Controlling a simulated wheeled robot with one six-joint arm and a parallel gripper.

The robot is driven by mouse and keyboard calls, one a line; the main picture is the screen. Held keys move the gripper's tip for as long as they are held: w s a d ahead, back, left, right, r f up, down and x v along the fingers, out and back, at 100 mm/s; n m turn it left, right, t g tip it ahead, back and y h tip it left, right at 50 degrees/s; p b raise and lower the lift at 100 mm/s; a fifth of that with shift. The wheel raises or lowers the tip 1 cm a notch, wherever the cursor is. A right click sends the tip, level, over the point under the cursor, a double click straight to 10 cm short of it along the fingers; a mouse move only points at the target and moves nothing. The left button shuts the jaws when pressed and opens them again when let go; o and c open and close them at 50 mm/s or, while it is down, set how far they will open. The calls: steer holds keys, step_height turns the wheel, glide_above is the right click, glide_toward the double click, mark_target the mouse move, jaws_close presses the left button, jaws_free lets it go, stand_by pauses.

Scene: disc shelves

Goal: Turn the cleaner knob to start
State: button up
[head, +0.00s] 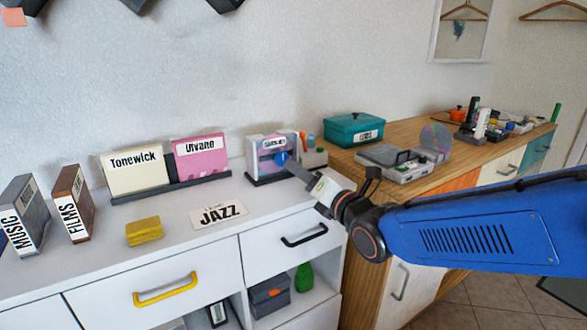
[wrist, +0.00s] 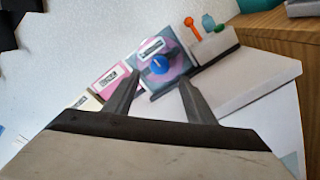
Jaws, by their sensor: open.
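The disc cleaner (head: 262,146) stands upright on the white cabinet top against the wall, with a purple disc face and a label on top. Its blue knob (head: 281,159) sits at the front; in the wrist view the knob (wrist: 159,64) shows round in the middle of the disc face. My gripper (head: 291,167) reaches toward the cleaner from the right. In the wrist view its two fingers (wrist: 160,80) are apart, with the knob between and just beyond their tips in the picture. I cannot tell whether a finger touches the knob.
Right of the cleaner is a small holder (head: 313,157) with orange and teal items. Left are the Tonewick (head: 135,170) and Uivane (head: 199,150) sleeves in a rack. A JAZZ card (head: 218,215) and yellow sponge (head: 144,230) lie in front. A teal box (head: 354,129) stands on the wooden counter.

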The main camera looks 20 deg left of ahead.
steer(key=v, duration=0.9)
steer(key=w+d+f+m+h, duration=0.1)
steer(key=d+f+m+h, duration=0.35)
steer(key=d+m, duration=0.6)
steer(key=w+d+f+m+h, duration=0.1)
steer(key=d+f+m+h, duration=0.35)
steer(key=d, duration=0.85)
steer(key=s+d+f+m+g+h, duration=0.2)
steer(key=s+d+f+m+g, duration=0.1)
steer(key=s+d+m, duration=0.5)
steer(key=s+d+f+m+g+h, duration=0.2)
steer(key=s+d+m, duration=0.7)
steer(key=m, duration=0.5)
steer(key=s+f+g, duration=0.1)
steer(key=s, duration=0.1)
steer(key=shift+s+d+g+h, duration=0.2)
steer(key=shift+s+g+h, duration=0.15)
steer(key=shift+g+h, duration=0.05)
steer(key=shift+c, duration=0.5)
